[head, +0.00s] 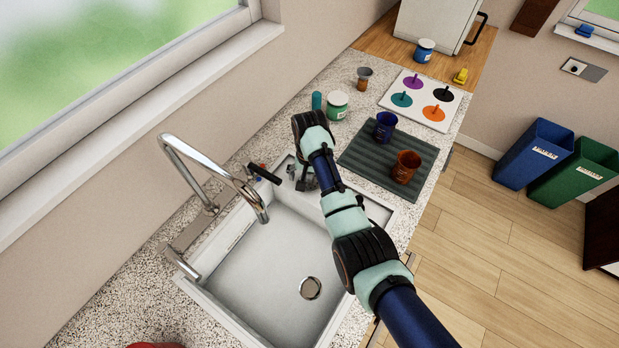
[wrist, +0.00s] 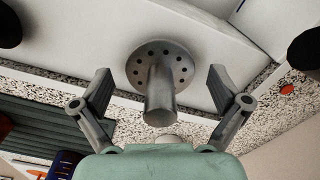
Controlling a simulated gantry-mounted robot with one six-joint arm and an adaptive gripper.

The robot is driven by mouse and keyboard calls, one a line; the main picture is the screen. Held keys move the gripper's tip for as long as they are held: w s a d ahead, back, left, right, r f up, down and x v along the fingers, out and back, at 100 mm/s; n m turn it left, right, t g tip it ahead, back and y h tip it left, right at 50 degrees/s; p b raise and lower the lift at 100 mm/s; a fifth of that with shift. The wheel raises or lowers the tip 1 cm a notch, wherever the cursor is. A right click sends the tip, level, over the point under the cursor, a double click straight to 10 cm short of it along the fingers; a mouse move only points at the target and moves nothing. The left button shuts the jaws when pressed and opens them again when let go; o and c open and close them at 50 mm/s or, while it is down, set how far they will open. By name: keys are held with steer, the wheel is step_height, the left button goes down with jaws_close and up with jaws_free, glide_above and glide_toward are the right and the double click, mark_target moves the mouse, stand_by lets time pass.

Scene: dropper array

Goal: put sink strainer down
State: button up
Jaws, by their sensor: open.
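The sink strainer (wrist: 160,93) is a grey metal disc with a ring of holes and a thick cylindrical knob. In the wrist view it rests on the white rim at the sink edge, its knob pointing toward the camera. My gripper (wrist: 159,80) is open, with one finger on each side of the knob and a gap at both sides. In the head view my gripper (head: 303,178) is low over the back right corner of the sink (head: 262,262); my arm covers much of it, and I cannot make out the strainer there.
A chrome faucet (head: 205,160) arches over the sink left of my gripper. A grey ribbed mat (head: 375,158) to the right holds a blue cup (head: 385,126) and a brown cup (head: 406,167). A green-labelled jar (head: 337,105) stands behind my wrist. The sink basin is open.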

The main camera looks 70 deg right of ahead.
step_height(320, 180, up, 12)
steer(key=p, duration=0.3)
steer(key=shift+r, duration=0.25)
steer(key=shift+f, duration=0.1)
